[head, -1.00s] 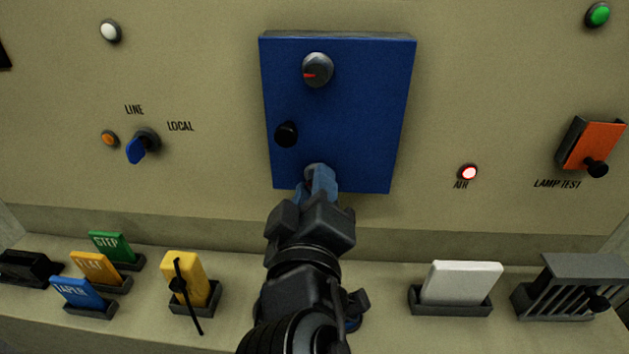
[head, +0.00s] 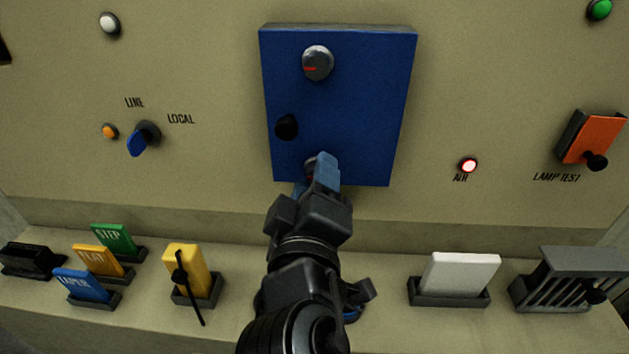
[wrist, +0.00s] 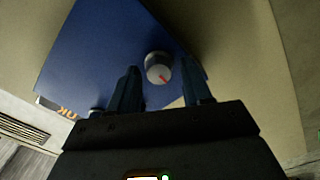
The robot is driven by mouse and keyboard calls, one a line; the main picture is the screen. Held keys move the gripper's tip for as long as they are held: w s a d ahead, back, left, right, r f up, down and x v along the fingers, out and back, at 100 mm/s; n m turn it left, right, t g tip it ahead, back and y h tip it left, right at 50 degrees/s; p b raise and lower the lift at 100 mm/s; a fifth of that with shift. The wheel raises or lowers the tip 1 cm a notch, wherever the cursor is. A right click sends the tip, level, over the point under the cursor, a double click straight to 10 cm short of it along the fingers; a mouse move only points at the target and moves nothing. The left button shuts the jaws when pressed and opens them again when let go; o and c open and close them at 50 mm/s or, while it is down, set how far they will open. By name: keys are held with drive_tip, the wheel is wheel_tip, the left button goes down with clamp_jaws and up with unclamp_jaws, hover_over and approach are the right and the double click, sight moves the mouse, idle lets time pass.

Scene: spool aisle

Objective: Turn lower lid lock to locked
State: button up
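The blue lid panel (head: 365,110) is on the beige wall in the head view. A round grey knob with a red pointer (head: 318,63) is near its top, the pointer to the left. The lower lid lock (head: 310,166) is near the bottom edge, mostly hidden behind my gripper (head: 321,165). In the wrist view a silver knob (wrist: 158,68), which seems to be this lower lock, shows between my two separated fingers (wrist: 158,90). Its red pointer aims down and right. Whether the fingers touch it is unclear.
A black knob (head: 287,127) sits on the panel just left above my gripper. A blue LINE/LOCAL switch (head: 139,142) is to the left, and an orange cover (head: 591,138) to the right. The ledge holds a yellow block (head: 185,266) and a white block (head: 461,272).

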drive_tip(key=shift+o, duration=0.6)
drive_tip(key=shift+s, duration=0.1)
drive_tip(key=s+b, duration=0.2)
drive_tip(key=s, duration=0.5)
drive_tip(key=shift+s, duration=0.3)
drive_tip(key=shift+a, duration=0.1)
